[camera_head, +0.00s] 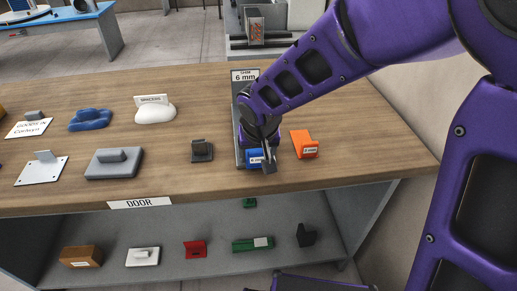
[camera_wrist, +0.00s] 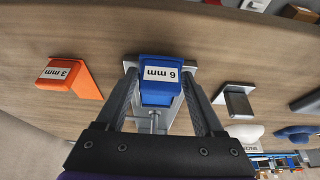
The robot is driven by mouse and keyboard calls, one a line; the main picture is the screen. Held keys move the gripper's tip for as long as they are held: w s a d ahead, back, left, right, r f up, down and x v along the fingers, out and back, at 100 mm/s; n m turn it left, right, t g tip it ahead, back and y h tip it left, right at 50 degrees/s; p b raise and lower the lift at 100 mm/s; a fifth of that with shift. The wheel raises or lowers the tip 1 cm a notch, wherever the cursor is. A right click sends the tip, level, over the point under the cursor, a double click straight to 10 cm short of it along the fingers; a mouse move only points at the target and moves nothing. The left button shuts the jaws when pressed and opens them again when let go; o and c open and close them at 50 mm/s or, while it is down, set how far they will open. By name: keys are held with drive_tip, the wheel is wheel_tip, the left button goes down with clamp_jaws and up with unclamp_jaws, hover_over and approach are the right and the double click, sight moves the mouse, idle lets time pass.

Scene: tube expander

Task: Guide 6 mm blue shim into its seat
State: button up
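The blue shim (camera_head: 254,156), marked "6 mm", is at the near end of a grey upright-labelled fixture (camera_head: 239,120) whose sign reads "SHIM 6 mm". In the wrist view the blue shim (camera_wrist: 160,92) lies between the two fingertips of my gripper (camera_wrist: 160,75). The fingers meet its two sides and appear shut on it. My gripper (camera_head: 263,158) covers part of the shim and fixture in the head view. I cannot tell whether the shim rests in the seat or is held just above it; its underside is hidden.
An orange "3 mm" shim (camera_head: 304,144) stands close to the right of my gripper. A dark grey block (camera_head: 202,150) is to the left. Further left are white, blue and grey pieces. The table's front edge (camera_head: 200,199) is near; a lower shelf holds several parts.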

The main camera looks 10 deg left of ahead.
drive_tip(key=shift+o, duration=0.9)
drive_tip(key=shift+r, duration=0.15)
drive_tip(key=shift+p+v, duration=1.1)
drive_tip(key=shift+v, duration=0.45)
drive_tip(key=shift+o, duration=1.1)
